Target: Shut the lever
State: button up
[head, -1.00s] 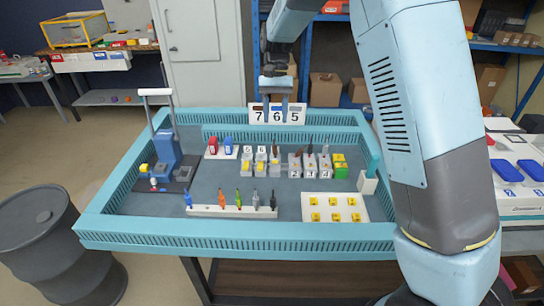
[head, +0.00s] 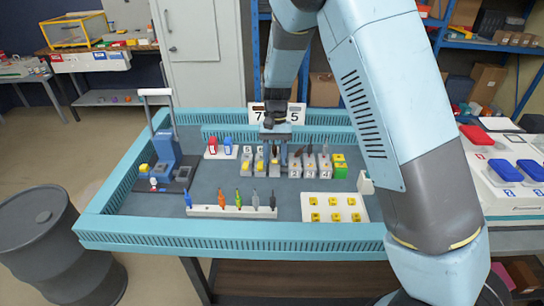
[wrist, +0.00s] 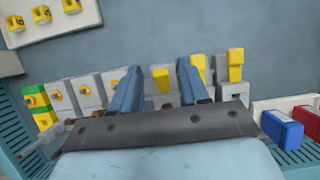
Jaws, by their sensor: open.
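My gripper (head: 275,158) is open, pointing down over the row of small grey socket boxes, above the left group. In the wrist view its two blue fingers (wrist: 159,70) stand either side of a grey box with a yellow lever (wrist: 161,78); I cannot tell whether they touch it. Two more yellow levers (wrist: 196,66) (wrist: 235,65) stand on boxes to the right of that one. Grey boxes with orange knobs (wrist: 85,91) are to the left. In the head view the gripper partly hides the left group. Which lever is meant I cannot tell.
A blue press (head: 170,150) with a white handle stands at the tray's left. Red and blue blocks (head: 220,147), a rack of coloured pens (head: 232,211) and a white plate of yellow pieces (head: 335,208) surround the boxes. A teal rim (head: 240,238) edges the tray.

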grip_shut()
jog(key=shift+s+a, duration=0.1)
jog(key=shift+a, duration=0.25)
jog(key=shift+d+t, duration=0.2)
jog(key=shift+t, duration=0.1)
jog(key=t, duration=0.1)
jog(key=s+t, duration=0.1)
jog(key=shift+s+d+f+t, duration=0.1)
jog(key=shift+f+t, duration=0.2)
jog(key=shift+t, duration=0.1)
jog(key=shift+s+f+t, duration=0.25)
jog(key=shift+f+t, duration=0.15)
jog(key=shift+t, duration=0.6)
jog(key=shift+s+f+t, duration=0.25)
jog(key=shift+f+t, duration=0.1)
jog(key=shift+t, duration=0.65)
jog(key=shift+d+f+t, duration=0.1)
jog(key=shift+f+t, duration=0.05)
jog(key=shift+t, duration=0.15)
grip_release()
